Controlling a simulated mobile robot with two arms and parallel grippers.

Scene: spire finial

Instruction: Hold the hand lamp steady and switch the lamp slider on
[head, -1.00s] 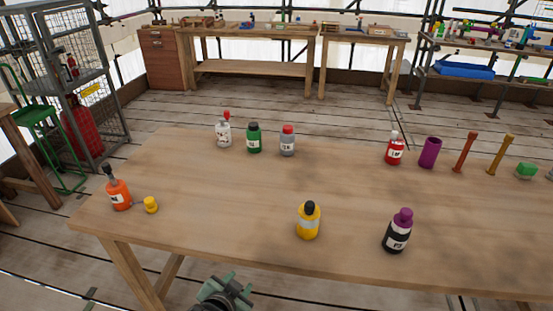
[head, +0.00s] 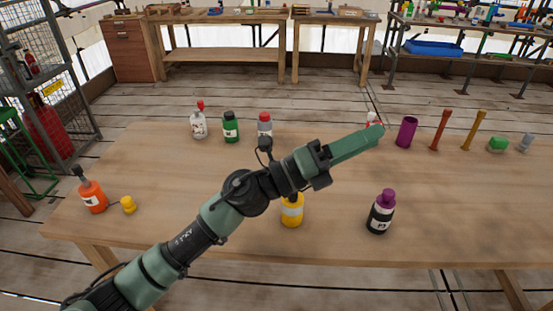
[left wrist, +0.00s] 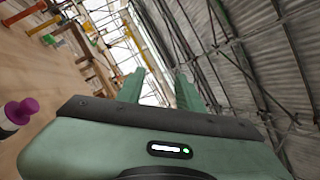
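I cannot pick out a hand lamp or its slider among the things in view. My left gripper (head: 376,132) reaches across the table from the lower left in the head view, its fingers pointing to the upper right. In the left wrist view its two green fingers (left wrist: 158,88) stand apart with nothing between them, so it is open and empty. The arm partly covers a yellow bottle (head: 292,214), and the fingertips hide most of a red bottle (head: 372,118). My right gripper is not in view.
On the wooden table (head: 150,165) stand an orange bottle (head: 92,197), yellow cap (head: 129,205), white bottle (head: 198,126), green bottle (head: 231,129), grey bottle (head: 265,127), black bottle (head: 380,215), purple cylinder (head: 406,132), red post (head: 439,130), yellow post (head: 473,130) and green block (head: 497,144).

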